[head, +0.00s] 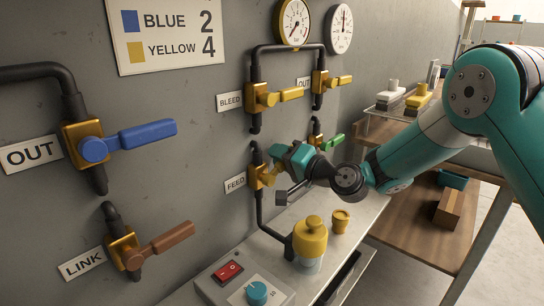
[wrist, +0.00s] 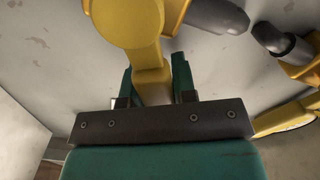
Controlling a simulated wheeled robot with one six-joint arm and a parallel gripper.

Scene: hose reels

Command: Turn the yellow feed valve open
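The yellow feed valve (head: 258,177) is on the wall pipe beside the FEED label (head: 235,182). My gripper (head: 283,163) is at its handle and hides most of it in the head view. In the wrist view, the valve's yellow handle (wrist: 151,84) runs between the two teal fingers of my gripper (wrist: 154,86). The fingers lie close along both sides of the handle, with no clear gap, and appear shut on it.
The yellow bleed valve (head: 262,97) is above. A green-handled valve (head: 331,142) is just behind my gripper. A yellow-topped jar (head: 309,240) and a yellow cup (head: 340,221) stand on the ledge below. The blue valve (head: 140,136) and brown valve (head: 165,240) are left.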

